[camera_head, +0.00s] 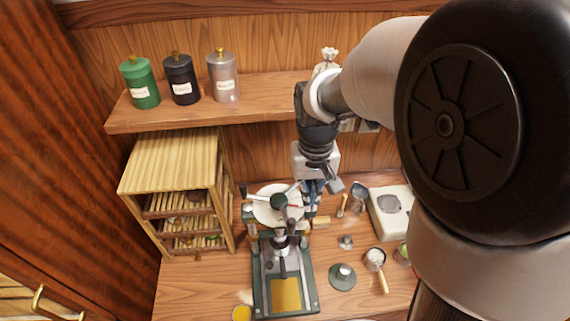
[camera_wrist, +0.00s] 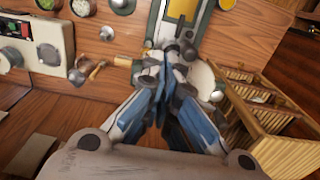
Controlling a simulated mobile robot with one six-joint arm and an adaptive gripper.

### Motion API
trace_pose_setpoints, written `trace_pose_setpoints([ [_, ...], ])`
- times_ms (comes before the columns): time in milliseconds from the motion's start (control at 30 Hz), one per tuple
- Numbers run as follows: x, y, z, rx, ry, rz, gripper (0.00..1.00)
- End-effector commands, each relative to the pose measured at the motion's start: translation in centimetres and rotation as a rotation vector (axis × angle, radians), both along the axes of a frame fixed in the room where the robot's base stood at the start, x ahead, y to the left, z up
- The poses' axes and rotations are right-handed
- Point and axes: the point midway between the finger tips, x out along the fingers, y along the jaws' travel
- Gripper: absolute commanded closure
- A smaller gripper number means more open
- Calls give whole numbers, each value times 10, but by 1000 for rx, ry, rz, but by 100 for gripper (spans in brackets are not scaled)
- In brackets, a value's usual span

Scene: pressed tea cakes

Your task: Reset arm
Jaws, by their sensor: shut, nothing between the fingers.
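My gripper (camera_head: 313,189) hangs over the back of the counter, just right of the press, with its fingers close together and nothing between them. In the wrist view its blue and grey fingers (camera_wrist: 165,62) are shut and point toward the press. The press (camera_head: 284,262) has a dark green base, a round white plate and a black-knobbed handle at its top. A yellow square (camera_head: 286,294) lies on its base. The press base also shows at the top of the wrist view (camera_wrist: 161,25). My arm partly hides the right side in the head view.
A wooden shelf (camera_head: 150,122) holds green (camera_head: 140,84), black (camera_head: 182,80) and grey (camera_head: 222,77) canisters. A slatted drying rack (camera_head: 172,170) stands left of the press. A scale (camera_head: 386,222), small pot (camera_head: 358,190) and ladle of white stuff (camera_head: 375,258) lie right.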

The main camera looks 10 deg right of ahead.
Motion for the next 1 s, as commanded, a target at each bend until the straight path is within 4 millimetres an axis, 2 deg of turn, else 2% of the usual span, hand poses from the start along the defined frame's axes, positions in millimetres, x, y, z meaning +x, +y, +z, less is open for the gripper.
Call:
trace_pose_setpoints([
  [67,0,0,5,0,0,0,100],
  [500,-1,0,3,0,0,0,100],
  [633,-8,-3,1,2,-25,-1,100],
  [767,-32,-10,-4,6,-91,-2,100],
  [1000,-101,-25,-31,8,-247,-3,100],
])
